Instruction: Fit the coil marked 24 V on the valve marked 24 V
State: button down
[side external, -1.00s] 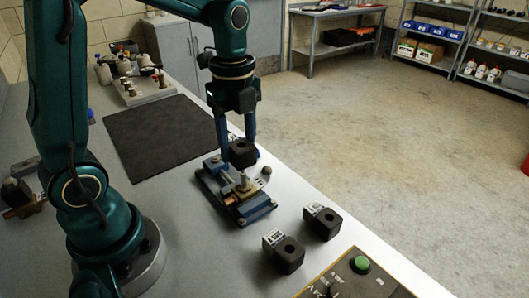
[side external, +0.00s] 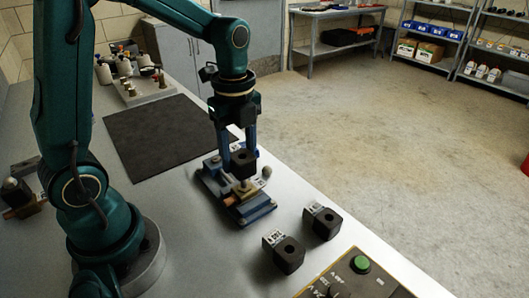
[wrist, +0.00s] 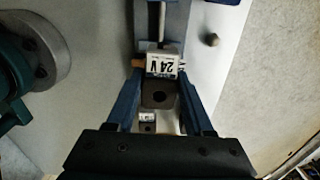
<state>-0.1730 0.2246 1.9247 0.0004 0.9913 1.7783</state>
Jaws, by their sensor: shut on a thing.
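My gripper (side external: 237,150) is shut on a black coil (side external: 243,161) with a round hole. The coil also shows between the fingers in the wrist view (wrist: 158,95). A white 24 V label (wrist: 163,67) shows at its upper edge there and appears to be on the coil. The brass valve (side external: 247,190) sits in a blue fixture (side external: 214,188) on the bench, with a white tag whose marking I cannot read. The coil is upright, directly over the valve's stem and very close to it. I cannot tell whether they touch.
Two other black coils with white labels, one nearer (side external: 283,254) and one farther right (side external: 321,222), stand on the bench. A panel with a green button (side external: 360,264) is at the front edge. A dark mat (side external: 155,135) lies behind left, with a clear surface.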

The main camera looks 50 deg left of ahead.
jog(key=shift+f, duration=1.4)
jog(key=shift+f, duration=0.35)
grip_release()
jog(key=shift+r, duration=3.5)
